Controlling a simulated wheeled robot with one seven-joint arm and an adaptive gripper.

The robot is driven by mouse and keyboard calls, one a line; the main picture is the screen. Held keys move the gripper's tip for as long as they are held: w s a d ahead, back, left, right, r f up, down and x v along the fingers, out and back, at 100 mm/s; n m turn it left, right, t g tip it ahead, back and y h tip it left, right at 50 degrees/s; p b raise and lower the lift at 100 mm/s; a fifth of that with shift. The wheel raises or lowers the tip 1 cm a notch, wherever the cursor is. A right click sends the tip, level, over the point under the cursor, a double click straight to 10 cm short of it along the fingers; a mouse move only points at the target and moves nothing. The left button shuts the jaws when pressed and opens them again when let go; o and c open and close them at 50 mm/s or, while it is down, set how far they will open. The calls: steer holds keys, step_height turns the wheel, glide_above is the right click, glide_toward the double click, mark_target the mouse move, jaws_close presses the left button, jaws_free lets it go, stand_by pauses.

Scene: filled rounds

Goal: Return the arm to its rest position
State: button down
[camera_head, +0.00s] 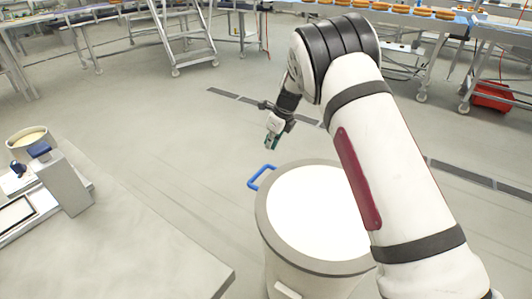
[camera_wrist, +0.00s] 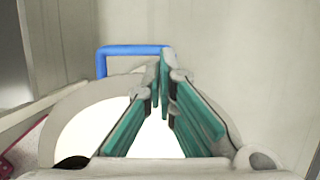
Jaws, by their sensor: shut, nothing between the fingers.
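My arm (camera_head: 385,160) is stretched out from the lower right, rises over the white drum and bends at a black joint near the top. My gripper (camera_head: 270,143) hangs from it, pointing down, above and behind the drum's far rim in the head view. In the wrist view the two green-padded fingers of my gripper (camera_wrist: 163,85) come together at their tips with nothing between them. The blue handle (camera_wrist: 135,49) on the drum lies just beyond the fingertips in that view. My gripper appears apart from it.
A grey drum (camera_head: 262,225) with white contents stands below my arm, its blue handle (camera_head: 262,177) sticking out. A grey table (camera_head: 150,250) is at lower left, with a scale-like device (camera_head: 60,182) and a small pot (camera_head: 30,146). Open floor lies behind; steps and conveyors stand farther back.

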steer(key=s+d+r+n, duration=0.3)
steer(key=s+r, duration=0.2)
steer(key=r, duration=0.4)
steer(key=s+d+r+n, duration=0.2)
steer(key=s+r, duration=0.3)
steer(key=r, duration=0.3)
steer(key=s+d+r+n, duration=0.3)
steer(key=s+r+n, duration=0.4)
steer(key=s, duration=0.6)
steer(key=s+d+n+h, duration=0.15)
steer(key=s+n, duration=0.25)
steer(key=s, duration=0.7)
steer(key=s+d+n+h, duration=0.1)
steer(key=s+d+n, duration=0.3)
steer(key=s, duration=0.6)
steer(key=s+d+n+h, duration=0.1)
steer(key=s+n, duration=0.4)
steer(key=s, duration=0.6)
step_height(320, 180, up, 14)
steer(key=t+p, duration=0.2)
steer(key=p, duration=1.1)
steer(key=shift+d+f, duration=0.15)
steer(key=shift+d, duration=0.15)
steer(key=shift+w+y, duration=0.1)
steer(key=shift+y, duration=0.15)
